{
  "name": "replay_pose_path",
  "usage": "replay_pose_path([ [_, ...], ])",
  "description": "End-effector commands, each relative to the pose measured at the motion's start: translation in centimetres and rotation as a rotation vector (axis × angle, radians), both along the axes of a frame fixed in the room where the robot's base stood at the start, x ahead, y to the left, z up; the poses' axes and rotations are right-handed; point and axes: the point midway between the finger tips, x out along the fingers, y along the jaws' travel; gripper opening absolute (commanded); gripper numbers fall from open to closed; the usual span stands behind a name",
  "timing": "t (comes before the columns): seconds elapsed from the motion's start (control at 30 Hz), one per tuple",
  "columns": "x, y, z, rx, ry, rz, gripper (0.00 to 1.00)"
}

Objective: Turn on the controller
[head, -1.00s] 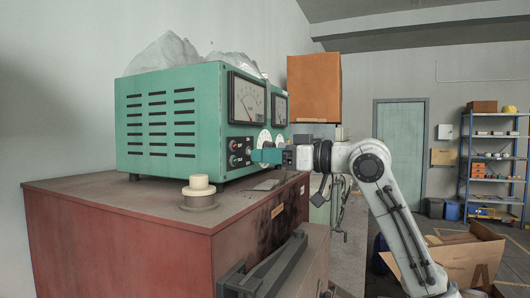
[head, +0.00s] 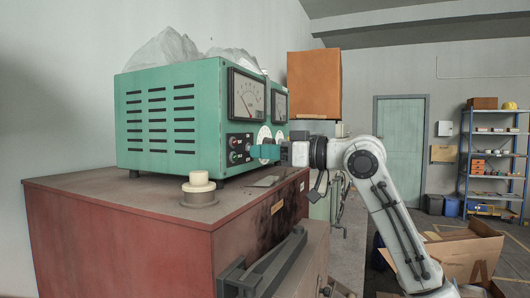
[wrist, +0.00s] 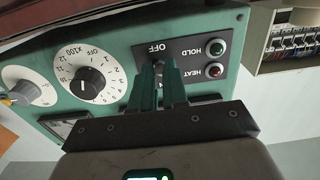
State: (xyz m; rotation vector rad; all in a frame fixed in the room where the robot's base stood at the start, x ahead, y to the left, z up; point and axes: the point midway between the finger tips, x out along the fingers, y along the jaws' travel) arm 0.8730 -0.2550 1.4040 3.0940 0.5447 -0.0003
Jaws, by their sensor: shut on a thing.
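The controller (head: 170,120) is a green metal box on a red cabinet, its front panel turned to the right. In the wrist view its panel (wrist: 110,40) appears upside down. A black plate there carries the words OFF, HOLD and HEAT, a green lamp (wrist: 217,47) and a red lamp (wrist: 214,70). My gripper (wrist: 160,82) reaches this plate beside the lamps. Its teal fingers are shut on the switch (wrist: 158,63) by the OFF mark; the switch is mostly hidden between them. In the head view my gripper (head: 264,152) is at the panel.
A black knob with a white dial (wrist: 88,82) and a second dial (wrist: 28,87) lie beside the plate. A cream knob-like part (head: 199,185) stands on the red cabinet (head: 120,240). An orange box (head: 314,85) is behind.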

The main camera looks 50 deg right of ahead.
Motion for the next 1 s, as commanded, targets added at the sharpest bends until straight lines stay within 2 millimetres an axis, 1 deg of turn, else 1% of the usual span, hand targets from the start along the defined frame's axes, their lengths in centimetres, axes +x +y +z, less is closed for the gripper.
replay_pose_path([
  [0.17, 0.0, 0.0, 0.2, -0.003, 0.008, 0.0, 0.0],
  [0.37, 0.0, 0.0, 0.9, -0.026, 0.071, 0.0, 0.0],
  [0.63, 0.0, 0.0, 2.3, -0.093, 0.255, 0.001, 0.0],
  [1.0, 0.4, 0.1, 3.2, -0.187, 0.518, 0.001, 0.0],
])
